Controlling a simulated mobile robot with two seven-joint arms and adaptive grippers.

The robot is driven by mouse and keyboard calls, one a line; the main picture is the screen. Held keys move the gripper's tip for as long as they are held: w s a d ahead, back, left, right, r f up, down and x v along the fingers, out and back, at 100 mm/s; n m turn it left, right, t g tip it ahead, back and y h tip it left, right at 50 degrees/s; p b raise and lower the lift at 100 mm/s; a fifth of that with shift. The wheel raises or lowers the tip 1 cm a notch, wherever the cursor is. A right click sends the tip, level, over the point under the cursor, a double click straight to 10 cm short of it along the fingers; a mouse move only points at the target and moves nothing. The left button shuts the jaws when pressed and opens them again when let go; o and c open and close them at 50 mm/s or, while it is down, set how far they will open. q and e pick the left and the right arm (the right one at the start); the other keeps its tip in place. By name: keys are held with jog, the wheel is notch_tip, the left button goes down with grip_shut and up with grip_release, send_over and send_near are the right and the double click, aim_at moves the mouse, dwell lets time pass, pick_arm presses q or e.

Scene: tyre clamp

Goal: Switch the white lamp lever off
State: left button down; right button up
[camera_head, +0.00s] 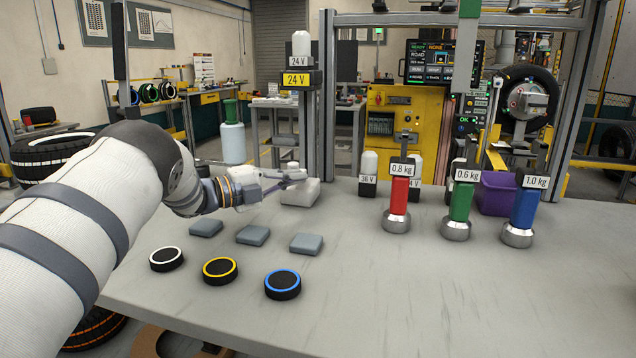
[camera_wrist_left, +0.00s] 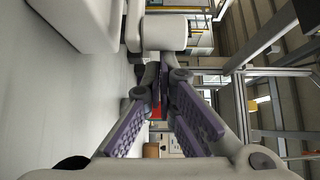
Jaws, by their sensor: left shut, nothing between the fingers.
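A pale grey-white box (camera_head: 301,195) stands at the back of the table, with a light knob or lever end (camera_head: 292,167) above it. I take this to be the white lamp lever. My left gripper (camera_head: 298,178) reaches in front of it and hides part of it. In the left wrist view the box (camera_wrist_left: 80,22) fills the upper left, and a thick white lever handle (camera_wrist_left: 165,32) sticks out from it, just above my fingertips (camera_wrist_left: 160,82). The fingers are shut and empty. I cannot tell whether they touch the lever. My right gripper is out of view.
Three grey pads (camera_head: 252,235) and three ringed black discs (camera_head: 220,270) lie in front of the gripper. Red (camera_head: 397,193), green (camera_head: 461,202) and blue (camera_head: 525,208) weights stand to the right. A metal post (camera_head: 326,100) rises behind the box. The front right tabletop is clear.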

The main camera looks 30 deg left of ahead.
pick_arm(q)
jog(key=shift+s+a+f, duration=0.1)
jog(key=shift+a, duration=1.7)
jog(key=shift+a+r, duration=0.25)
jog(key=shift+a, duration=0.05)
